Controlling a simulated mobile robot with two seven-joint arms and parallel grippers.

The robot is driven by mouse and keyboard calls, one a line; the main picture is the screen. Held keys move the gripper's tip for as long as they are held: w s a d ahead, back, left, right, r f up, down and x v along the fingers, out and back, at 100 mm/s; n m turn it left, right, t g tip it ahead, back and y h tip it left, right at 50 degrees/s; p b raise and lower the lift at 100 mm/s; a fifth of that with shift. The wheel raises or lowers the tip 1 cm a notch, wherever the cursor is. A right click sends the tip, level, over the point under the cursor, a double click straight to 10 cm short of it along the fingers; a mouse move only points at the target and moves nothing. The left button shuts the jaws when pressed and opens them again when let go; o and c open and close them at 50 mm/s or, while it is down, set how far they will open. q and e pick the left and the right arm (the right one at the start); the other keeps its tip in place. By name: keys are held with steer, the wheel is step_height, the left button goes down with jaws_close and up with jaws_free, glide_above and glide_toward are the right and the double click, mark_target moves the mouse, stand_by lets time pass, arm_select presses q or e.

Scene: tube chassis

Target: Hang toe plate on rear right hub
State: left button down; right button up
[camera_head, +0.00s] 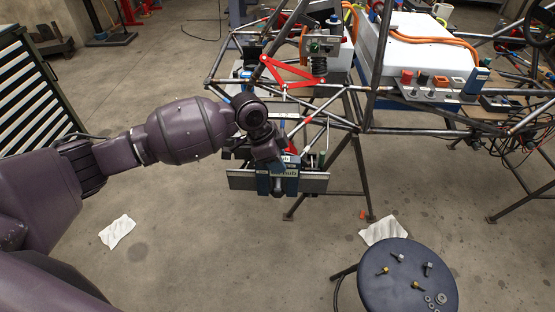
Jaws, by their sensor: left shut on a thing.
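The toe plate (314,182) is a long grey metal plate at the near end of the tube chassis, just below the middle of the view. The rear right hub lies behind the wrist and plate, mostly hidden. I cannot tell whether the plate touches it. My right gripper is not in view.
The tube chassis (335,119) stands on dark stands, with red suspension arms (290,72) above the plate. A round stool (385,290) with several bolts and washers stands front right. White cloths (117,231) lie on the floor. A drawer cabinet (30,95) is at left.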

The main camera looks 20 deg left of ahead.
arm_select(q)
steer(key=shift+r, duration=0.1)
stand_by(0.5)
stand_by(0.6)
steer(key=shift+f, duration=0.5)
steer(key=shift+f, duration=0.9)
steer(key=shift+f+b, duration=0.5)
steer(key=shift+f, duration=0.45)
steer(key=c, duration=0.8)
jaws_free()
steer(key=shift+c, duration=0.2)
steer(key=shift+o, duration=0.3)
